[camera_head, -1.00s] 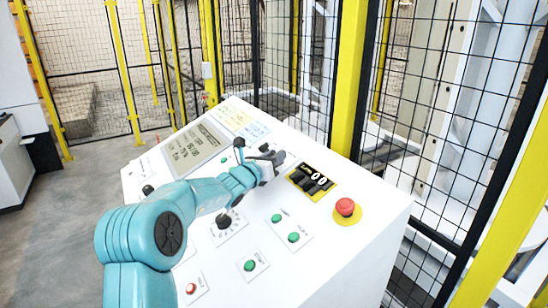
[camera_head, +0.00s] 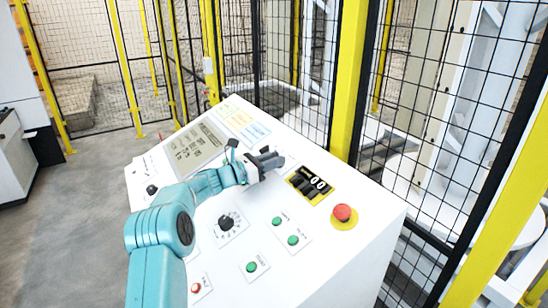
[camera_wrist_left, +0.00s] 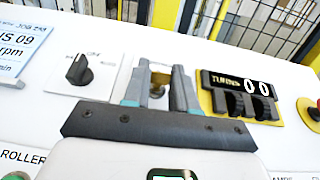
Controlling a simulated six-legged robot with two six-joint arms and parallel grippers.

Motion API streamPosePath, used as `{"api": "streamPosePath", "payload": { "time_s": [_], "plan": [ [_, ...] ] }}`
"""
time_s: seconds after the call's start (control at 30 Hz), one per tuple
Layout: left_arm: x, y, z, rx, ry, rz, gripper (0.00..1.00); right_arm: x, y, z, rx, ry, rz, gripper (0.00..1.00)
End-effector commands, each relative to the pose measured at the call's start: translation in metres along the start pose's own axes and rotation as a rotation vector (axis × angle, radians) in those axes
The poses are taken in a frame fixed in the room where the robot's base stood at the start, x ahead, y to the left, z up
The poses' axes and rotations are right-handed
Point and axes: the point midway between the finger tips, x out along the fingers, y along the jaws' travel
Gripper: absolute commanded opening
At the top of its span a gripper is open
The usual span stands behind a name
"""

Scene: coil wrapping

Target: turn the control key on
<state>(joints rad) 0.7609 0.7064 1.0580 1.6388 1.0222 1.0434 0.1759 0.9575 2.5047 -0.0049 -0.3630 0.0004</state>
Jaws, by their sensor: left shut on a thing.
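The control key (camera_wrist_left: 157,68) is a small metallic piece on a white label plate, seen between my fingers in the wrist view. My left gripper (camera_head: 268,160) reaches over the upper middle of the white control panel (camera_head: 320,245). In the wrist view my left gripper (camera_wrist_left: 160,85) has its two grey fingers on either side of the key, shut on it. The fingers hide much of the key, so its exact angle is hard to tell. In the head view the gripper covers the key. My right gripper is not in view.
A black selector knob (camera_wrist_left: 79,70) stands left of the key. The turns counter (camera_head: 310,184) is to its right, then a red emergency button (camera_head: 342,213). A black dial (camera_head: 227,222) and green buttons (camera_head: 293,240) lie nearer. Yellow-framed mesh fencing (camera_head: 440,140) stands behind.

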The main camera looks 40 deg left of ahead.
Motion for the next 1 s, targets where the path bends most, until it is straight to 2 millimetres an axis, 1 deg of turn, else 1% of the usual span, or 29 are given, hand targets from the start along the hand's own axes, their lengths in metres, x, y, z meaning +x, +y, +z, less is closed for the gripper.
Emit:
{"api": "streamPosePath", "payload": {
  "time_s": [0.03,0.57,0.6,0.67,0.93,1.0],
  "plan": [
    [-0.0011,0.0019,0.0027,0.006,-0.004,-0.009,0.0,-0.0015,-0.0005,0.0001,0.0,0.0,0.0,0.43],
    [-0.001,0.0019,0.0037,0.018,-0.006,-0.036,0.0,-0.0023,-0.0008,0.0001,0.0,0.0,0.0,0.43],
    [-0.001,0.0019,0.0038,0.018,-0.006,-0.036,0.33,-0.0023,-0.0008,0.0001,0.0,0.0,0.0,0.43],
    [-0.0009,0.0018,0.0036,0.018,-0.006,-0.036,0.52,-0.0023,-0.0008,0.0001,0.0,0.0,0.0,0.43],
    [-0.0005,0.0013,0.0016,0.016,-0.003,-0.037,0.52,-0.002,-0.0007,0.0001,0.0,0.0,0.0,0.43],
    [-0.0031,0.0016,0.0006,0.016,-0.003,-0.036,0.52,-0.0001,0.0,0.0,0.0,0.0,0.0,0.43]
  ]
}}
